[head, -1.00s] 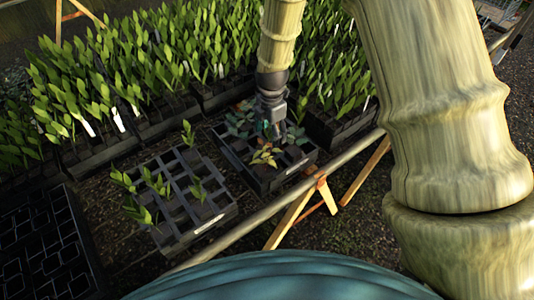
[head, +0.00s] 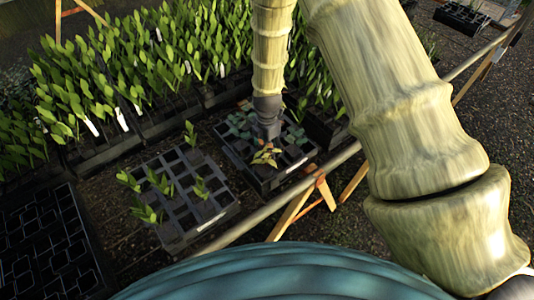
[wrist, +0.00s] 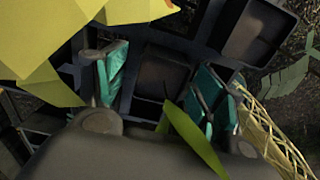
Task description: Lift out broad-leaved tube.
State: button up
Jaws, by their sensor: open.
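A black crate of tubes (head: 281,180) stands right of centre in the head view, with bluish-leaved plants (head: 238,126) and a yellow-orange plant (head: 266,155). I cannot tell which is the broad-leaved tube. My gripper reaches down among these plants, and its fingertips are hidden there. In the wrist view my gripper (wrist: 162,88) is open, its teal-padded fingers apart on either side of a dark cell. A long green leaf (wrist: 195,138) shows between them, nearer the camera; its stem is mostly hidden. Large yellow leaves (wrist: 50,40) fill the upper left, close to the camera.
A crate with a few green seedlings (head: 180,207) stands to the left, and an empty black crate (head: 45,245) at far left. Dense rows of green plants (head: 130,70) fill the back. A wooden rail (head: 245,222) runs in front of the crates.

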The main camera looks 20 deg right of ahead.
jog(key=shift+f, duration=0.45)
jog(key=c, duration=1.2)
jog(key=shift+r, duration=0.15)
notch_tip(320, 180, up, 18)
jog(key=b, duration=0.5)
